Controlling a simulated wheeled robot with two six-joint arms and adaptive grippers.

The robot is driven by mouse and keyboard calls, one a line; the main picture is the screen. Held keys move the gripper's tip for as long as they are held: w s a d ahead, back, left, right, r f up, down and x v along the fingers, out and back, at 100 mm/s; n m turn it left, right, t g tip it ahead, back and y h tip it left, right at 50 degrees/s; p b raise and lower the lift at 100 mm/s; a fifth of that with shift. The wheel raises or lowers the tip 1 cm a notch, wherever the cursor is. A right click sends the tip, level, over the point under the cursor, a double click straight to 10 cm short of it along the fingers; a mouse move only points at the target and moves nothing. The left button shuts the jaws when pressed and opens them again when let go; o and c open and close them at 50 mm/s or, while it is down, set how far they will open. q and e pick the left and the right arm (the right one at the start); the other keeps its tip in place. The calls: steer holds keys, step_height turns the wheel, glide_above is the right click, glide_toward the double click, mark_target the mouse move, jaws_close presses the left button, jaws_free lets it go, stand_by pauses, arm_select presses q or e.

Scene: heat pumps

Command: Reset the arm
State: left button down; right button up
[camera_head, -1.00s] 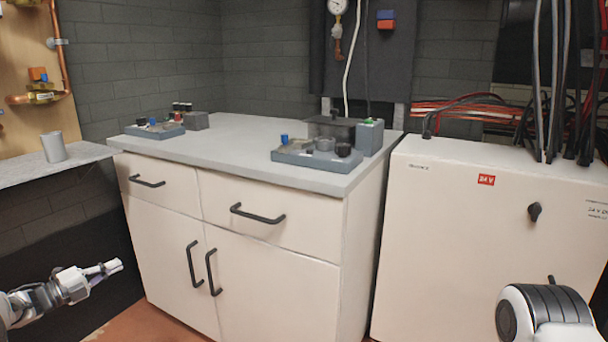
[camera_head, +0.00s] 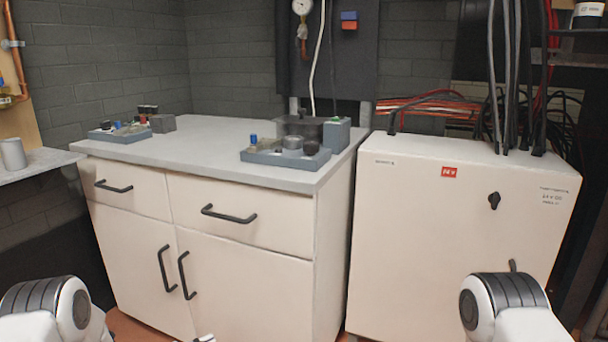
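My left arm (camera_head: 50,308) shows at the bottom left as a white and dark ringed joint. A small light piece at the bottom edge, left of centre, looks like the tip of my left gripper (camera_head: 205,338); the rest is cut off, so its state is hidden. My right arm (camera_head: 503,305) shows at the bottom right as a similar joint. My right gripper is out of view. Neither arm visibly touches the furniture.
A white cabinet with a grey worktop (camera_head: 215,150) carries a left tray (camera_head: 120,134) and a right tray (camera_head: 285,158) of small parts. A white electrical box (camera_head: 420,230) stands right. A side shelf (camera_head: 45,165) holds a grey cup (camera_head: 13,154).

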arm_select(q)
steer(key=s+d+f+n+g+y, duration=0.25)
steer(key=s+f+n, duration=0.2)
steer(key=s, duration=0.55)
steer(key=s+d+f+n+g+y, duration=0.25)
steer(key=s+f, duration=0.35)
steer(key=s, duration=0.5)
steer(key=s+a+n+g+y, duration=0.2)
steer(key=s+n+g, duration=0.2)
steer(key=s, duration=0.7)
steer(key=s+a+n+g+y, duration=0.2)
steer(key=s+a+n+g, duration=0.15)
steer(key=s, duration=0.75)
step_height(320, 180, up, 31)
steer(key=p, duration=3.1)
steer(key=shift+w+d+f+n, duration=0.15)
steer(key=shift+w+d+n, duration=0.1)
steer(key=shift+d+n, duration=0.15)
